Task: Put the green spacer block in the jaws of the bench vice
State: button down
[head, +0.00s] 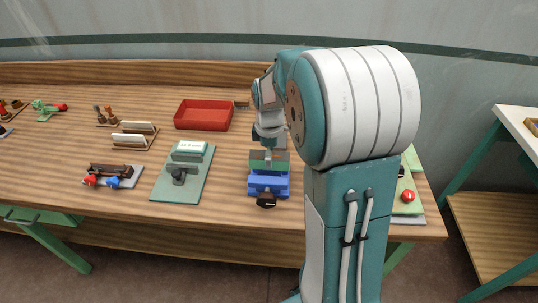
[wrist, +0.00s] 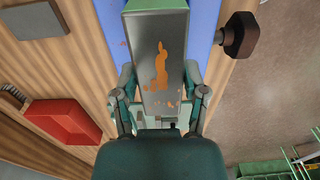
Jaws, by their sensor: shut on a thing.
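The green spacer block (head: 258,163) shows its green side in the head view, just behind and above the blue front part of the bench vice (head: 269,182). In the wrist view the block (wrist: 157,60) has a grey face with orange marks and a green far end. My gripper (wrist: 160,98) is shut on it, one finger on each side; it also shows in the head view (head: 270,152). The blue vice (wrist: 205,18) shows on both sides of the block. Whether the block is down between the jaws or held above them I cannot tell.
The vice's dark handle knob (wrist: 240,35) sticks out toward the bench's front edge. A red tray (head: 203,115) stands behind and left, and a green board with a dark fixture (head: 182,175) lies left of the vice. My arm hides the bench to the right.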

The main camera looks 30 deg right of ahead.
jog(key=shift+f, duration=1.35)
dwell(0.6)
jog(key=shift+r, duration=1.2)
jog(key=shift+f, duration=1.35)
dwell(0.8)
jog(key=shift+c, duration=0.2)
grip_release()
jog(key=shift+f, duration=0.1)
notch_tip(320, 180, up, 12)
jog(key=shift+w+f, duration=0.1)
jog(key=shift+f, duration=0.05)
dwell(0.6)
